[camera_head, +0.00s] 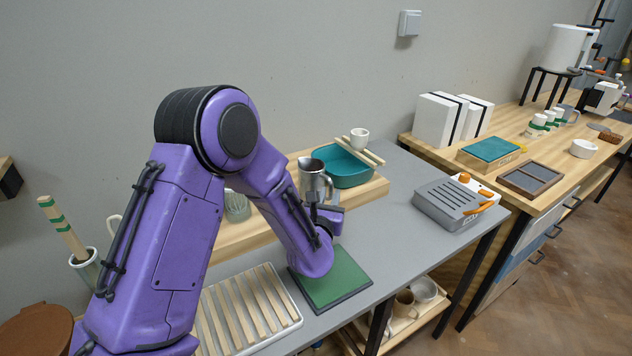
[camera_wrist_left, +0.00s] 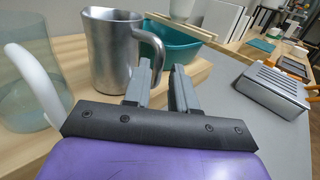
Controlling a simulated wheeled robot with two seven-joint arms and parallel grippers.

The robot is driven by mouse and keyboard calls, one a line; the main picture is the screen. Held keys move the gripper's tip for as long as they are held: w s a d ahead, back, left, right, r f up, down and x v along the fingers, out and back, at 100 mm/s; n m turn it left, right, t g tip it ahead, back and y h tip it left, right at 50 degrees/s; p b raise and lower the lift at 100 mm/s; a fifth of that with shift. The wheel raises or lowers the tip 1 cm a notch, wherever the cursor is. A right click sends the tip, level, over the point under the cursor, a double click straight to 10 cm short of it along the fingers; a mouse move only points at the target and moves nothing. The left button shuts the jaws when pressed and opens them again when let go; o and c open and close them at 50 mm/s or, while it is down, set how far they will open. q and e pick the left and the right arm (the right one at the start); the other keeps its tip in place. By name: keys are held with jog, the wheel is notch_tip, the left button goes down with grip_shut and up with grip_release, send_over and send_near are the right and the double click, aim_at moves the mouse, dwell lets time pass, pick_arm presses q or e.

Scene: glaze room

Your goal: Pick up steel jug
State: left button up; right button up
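The steel jug (camera_head: 313,176) stands upright on the raised wooden shelf at the back of the grey table. In the left wrist view the jug (camera_wrist_left: 108,52) is large and close, with its handle (camera_wrist_left: 157,48) toward the right. My left gripper (camera_wrist_left: 160,78) is open. Its two fingers are apart, and the handle's lower part shows in line with the gap between them; I cannot tell whether they touch it. In the head view my left gripper (camera_head: 318,203) is just in front of the jug, partly hidden by my arm. My right gripper is not in view.
A teal basin (camera_head: 348,170) with wooden slats and a white cup (camera_head: 359,137) is right behind the jug. A glass pitcher (camera_wrist_left: 28,85) with a white handle is close on the left. A green mat (camera_head: 335,282) lies below my wrist.

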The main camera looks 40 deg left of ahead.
aim_at(331, 190)
pick_arm(q)
jog(key=p+x, duration=0.1)
jog(key=x, duration=0.4)
jog(key=shift+w+a+f, duration=0.1)
jog(key=shift+w+a, duration=0.05)
jog(key=shift+a, duration=0.05)
grip_shut()
